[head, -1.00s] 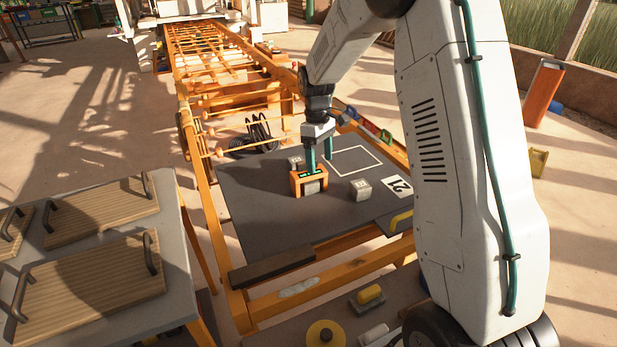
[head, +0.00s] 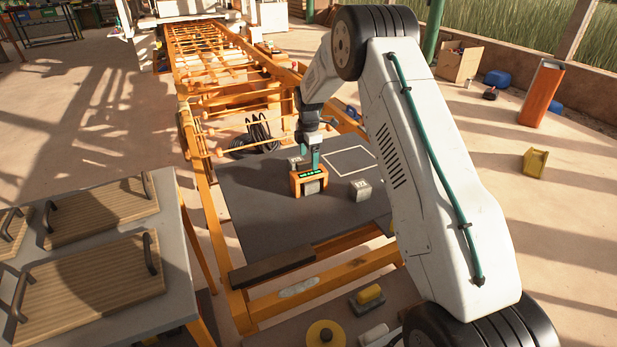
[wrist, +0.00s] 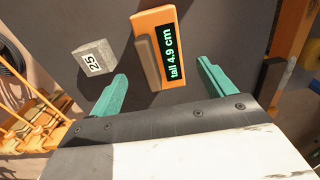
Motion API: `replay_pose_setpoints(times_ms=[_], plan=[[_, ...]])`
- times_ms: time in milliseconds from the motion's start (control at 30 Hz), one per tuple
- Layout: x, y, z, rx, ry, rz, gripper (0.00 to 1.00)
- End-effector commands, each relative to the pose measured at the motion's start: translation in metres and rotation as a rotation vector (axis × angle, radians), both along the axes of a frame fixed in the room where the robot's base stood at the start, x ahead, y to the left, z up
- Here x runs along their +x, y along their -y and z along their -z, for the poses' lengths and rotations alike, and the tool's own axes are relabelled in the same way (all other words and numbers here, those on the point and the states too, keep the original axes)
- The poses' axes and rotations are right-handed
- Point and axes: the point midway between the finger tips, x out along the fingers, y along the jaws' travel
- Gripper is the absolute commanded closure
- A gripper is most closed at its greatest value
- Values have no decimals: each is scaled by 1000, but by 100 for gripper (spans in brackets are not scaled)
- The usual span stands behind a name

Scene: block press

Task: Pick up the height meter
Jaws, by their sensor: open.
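The height meter (head: 309,182) is a small orange box with a green-lit display, standing on the dark mat. My gripper (head: 314,160) is open and empty, just above and behind the meter in the head view. In the wrist view the two teal fingertips of my gripper (wrist: 162,71) are spread wide, with the meter ahead of them and between their lines. Whether a finger touches the meter cannot be told.
A grey block marked 25 (wrist: 96,60) stands beside the meter; another grey block (head: 360,190) stands to its right. A white outlined square (head: 350,161) lies on the dark mat (head: 265,215). Orange rails (head: 205,215) edge the table. Black cable (head: 257,137) lies behind.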

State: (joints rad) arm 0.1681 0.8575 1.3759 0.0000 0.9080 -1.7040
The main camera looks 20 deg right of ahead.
Motion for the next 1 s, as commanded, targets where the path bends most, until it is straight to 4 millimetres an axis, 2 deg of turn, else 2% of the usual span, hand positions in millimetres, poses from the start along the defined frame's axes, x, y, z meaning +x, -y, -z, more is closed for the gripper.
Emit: replay_pose_setpoints(times_ms=[333, 567, 600, 800, 867, 1000], plan=[[-3, -1, 45, 0, -2, 2, 18], [-3, -1, 50, 0, 0, 2, 18], [-3, -1, 50, 0, 0, 2, 21], [-3, -1, 49, 0, 0, 2, 77], [-2, -1, 49, 0, 1, 2, 83], [-2, -1, 49, 0, 1, 2, 83]])
